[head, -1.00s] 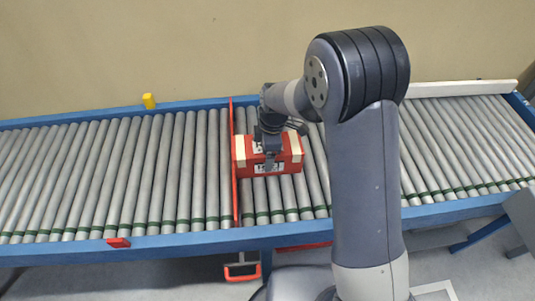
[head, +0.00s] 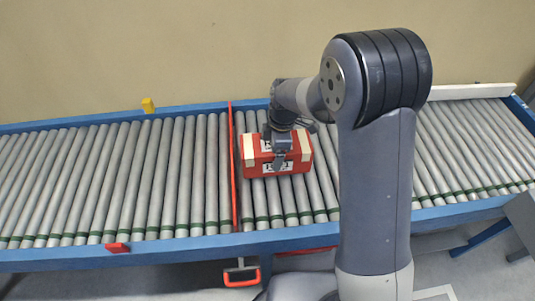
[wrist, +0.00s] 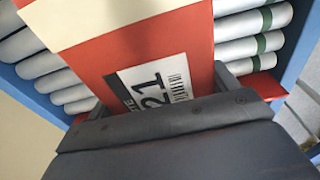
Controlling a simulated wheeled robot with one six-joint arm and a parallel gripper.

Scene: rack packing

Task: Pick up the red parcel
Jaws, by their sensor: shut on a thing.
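The red parcel (head: 298,166) has pale tape bands and white labels, and is at the rollers just right of the red bar. My gripper (head: 279,155) is over the middle of the parcel from above, shut on it. In the wrist view the parcel (wrist: 150,50) fills the upper middle, with a label reading 21, and my gripper (wrist: 170,108) hides its near part. I cannot tell whether the parcel touches the rollers.
A roller conveyor (head: 150,185) with blue side rails runs across the view. A red bar (head: 233,165) crosses it close to the parcel's left. A yellow block (head: 148,105) sits on the far rail and a red block (head: 117,247) on the near rail. The rollers left of the bar are clear.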

